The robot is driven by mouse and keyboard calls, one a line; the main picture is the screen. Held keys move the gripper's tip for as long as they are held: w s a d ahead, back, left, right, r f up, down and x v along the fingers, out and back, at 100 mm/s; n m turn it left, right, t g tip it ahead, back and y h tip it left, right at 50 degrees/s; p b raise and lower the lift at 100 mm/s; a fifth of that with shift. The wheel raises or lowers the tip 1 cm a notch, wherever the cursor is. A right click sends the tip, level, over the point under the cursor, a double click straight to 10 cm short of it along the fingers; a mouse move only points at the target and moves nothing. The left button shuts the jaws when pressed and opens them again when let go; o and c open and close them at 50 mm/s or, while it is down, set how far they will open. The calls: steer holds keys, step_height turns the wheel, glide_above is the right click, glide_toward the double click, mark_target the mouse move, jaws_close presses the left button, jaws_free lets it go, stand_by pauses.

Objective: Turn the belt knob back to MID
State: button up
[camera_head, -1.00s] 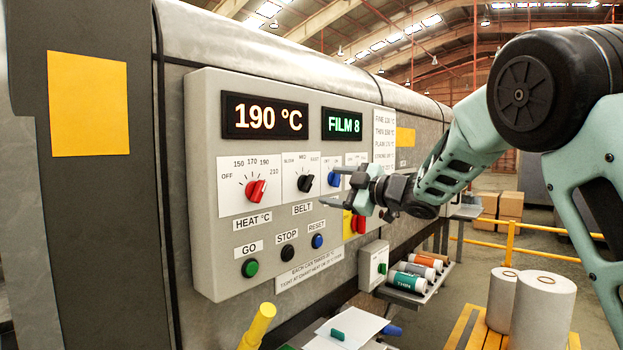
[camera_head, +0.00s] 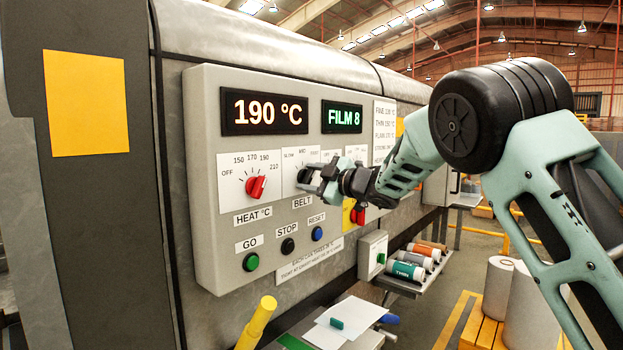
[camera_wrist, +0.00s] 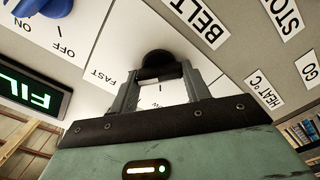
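The black belt knob (camera_wrist: 158,66) shows in the wrist view, on a white scale plate with a FAST label (camera_wrist: 100,76); the BELT label (camera_wrist: 205,20) is beside it. I cannot read which mark the knob points at. My gripper (camera_wrist: 160,76) has its fingers spread on either side of the knob, very near it; contact is not clear. In the head view my gripper (camera_head: 308,180) is at the belt dial plate (camera_head: 291,166) and hides the knob.
The red heat knob (camera_head: 256,187) is close on the left. A blue knob (camera_wrist: 42,6) shows in the wrist view. Green, black and blue buttons sit below, and a red switch (camera_head: 357,214) on yellow is beneath my gripper. Displays read 190 °C and FILM 8.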

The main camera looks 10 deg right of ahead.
steer(key=shift+f+b, duration=0.1)
steer(key=shift+b, duration=0.3)
steer(key=shift+o, duration=0.2)
steer(key=n+b, duration=0.2)
steer(key=shift+f+b, duration=0.2)
steer(key=shift+b, duration=0.1)
steer(key=shift+n+b, duration=0.7)
steer(key=shift+b, duration=0.3)
steer(key=n+b, duration=0.4)
steer(key=o, duration=1)
steer(key=shift+r, duration=0.1)
steer(key=shift+c, duration=0.2)
steer(key=shift+s, duration=0.1)
